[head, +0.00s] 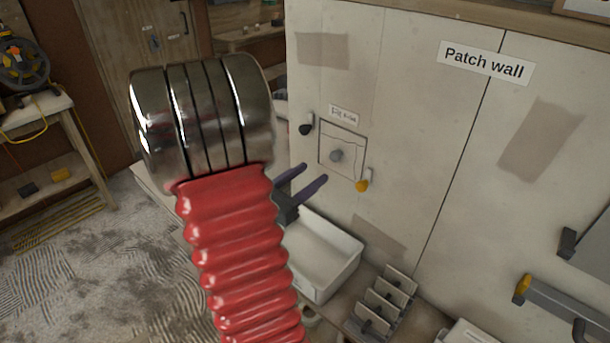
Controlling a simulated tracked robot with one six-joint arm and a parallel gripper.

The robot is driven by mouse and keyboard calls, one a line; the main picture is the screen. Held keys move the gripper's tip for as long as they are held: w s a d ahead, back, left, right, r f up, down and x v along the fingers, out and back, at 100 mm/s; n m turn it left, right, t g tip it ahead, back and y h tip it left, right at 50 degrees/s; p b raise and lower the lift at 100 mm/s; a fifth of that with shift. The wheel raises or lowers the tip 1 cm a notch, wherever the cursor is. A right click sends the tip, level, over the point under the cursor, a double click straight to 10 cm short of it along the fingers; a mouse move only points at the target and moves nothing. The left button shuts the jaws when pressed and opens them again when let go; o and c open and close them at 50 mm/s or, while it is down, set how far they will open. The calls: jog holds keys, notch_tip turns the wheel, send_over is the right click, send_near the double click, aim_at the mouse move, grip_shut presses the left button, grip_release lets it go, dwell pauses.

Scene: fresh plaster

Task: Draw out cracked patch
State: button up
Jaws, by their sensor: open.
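The cracked patch (349,143) is a small square panel set in the pale wall, with a thin crack line across its upper part and a round grey knob (337,156) near its middle. A black-ended catch (306,129) sits at its upper left and a yellow-ended catch (362,185) at its lower right. My gripper (314,173) has two purple fingers, spread apart with nothing between them. It is left of and a little below the patch in the picture, apart from the knob. My arm's red ribbed section hides part of the gripper's base.
A white tray (347,272) lies below the patch. A rack with upright dividers (407,281) stands right of it. The patch wall (425,130) carries a "Patch wall" sign (486,63) and brownish rectangles. A grey bar with a yellow end (555,300) juts out at lower right.

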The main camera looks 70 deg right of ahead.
aim_at(333, 157)
jog(key=shift+d, duration=0.1)
jog(key=shift+x, duration=5.15)
jog(key=c, duration=1.1)
jog(key=shift+r, duration=0.2)
jog(key=shift+w, duration=0.1)
jog(key=shift+v, duration=4.5)
